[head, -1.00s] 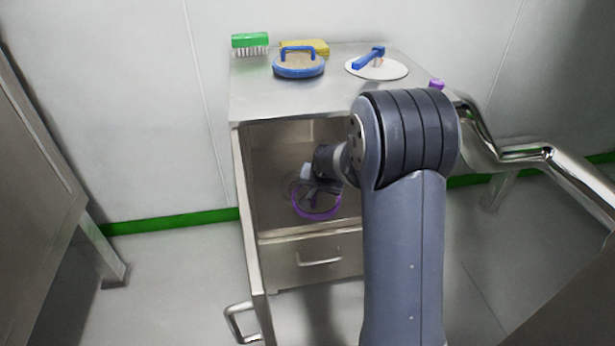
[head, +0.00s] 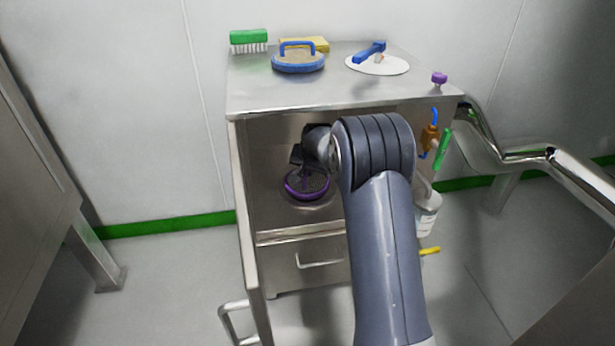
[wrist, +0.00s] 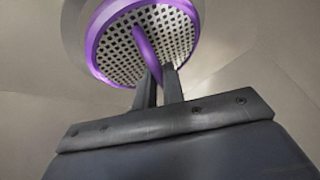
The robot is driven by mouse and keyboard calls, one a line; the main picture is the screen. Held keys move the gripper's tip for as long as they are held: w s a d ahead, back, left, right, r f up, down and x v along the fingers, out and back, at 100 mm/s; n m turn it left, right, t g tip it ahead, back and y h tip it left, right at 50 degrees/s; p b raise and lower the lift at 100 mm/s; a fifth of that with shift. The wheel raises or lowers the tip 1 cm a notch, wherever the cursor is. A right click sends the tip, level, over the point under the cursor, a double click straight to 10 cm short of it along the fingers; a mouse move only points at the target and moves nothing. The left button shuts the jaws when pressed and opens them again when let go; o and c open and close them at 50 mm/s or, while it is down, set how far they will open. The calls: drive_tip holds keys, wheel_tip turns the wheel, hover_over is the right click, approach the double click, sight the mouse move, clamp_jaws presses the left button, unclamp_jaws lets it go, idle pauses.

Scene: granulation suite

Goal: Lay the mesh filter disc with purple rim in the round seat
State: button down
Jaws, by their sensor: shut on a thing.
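The mesh filter disc with purple rim (head: 307,194) is inside the open cabinet in the head view. It also shows in the wrist view (wrist: 118,45), with a perforated face and a purple handle bar across it. My gripper (head: 305,168) is shut on that handle; its two fingers (wrist: 158,84) meet it in the wrist view. The round seat (wrist: 72,25) shows as a grey curved rim behind the disc's left side; the disc covers most of it. I cannot tell whether the disc touches the seat or hangs just above it.
The steel cabinet (head: 330,92) carries a green brush (head: 248,37), a blue-rimmed disc (head: 298,63), a yellow block (head: 318,44) and a white disc with blue handle (head: 378,64). The open door (head: 246,220) stands at the left. A steel pipe (head: 520,152) runs at the right.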

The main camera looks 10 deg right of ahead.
drive_tip(key=shift+f, duration=0.45)
drive_tip(key=shift+f, duration=0.15)
drive_tip(key=shift+f, duration=0.15)
drive_tip(key=c, duration=1.5)
unclamp_jaws()
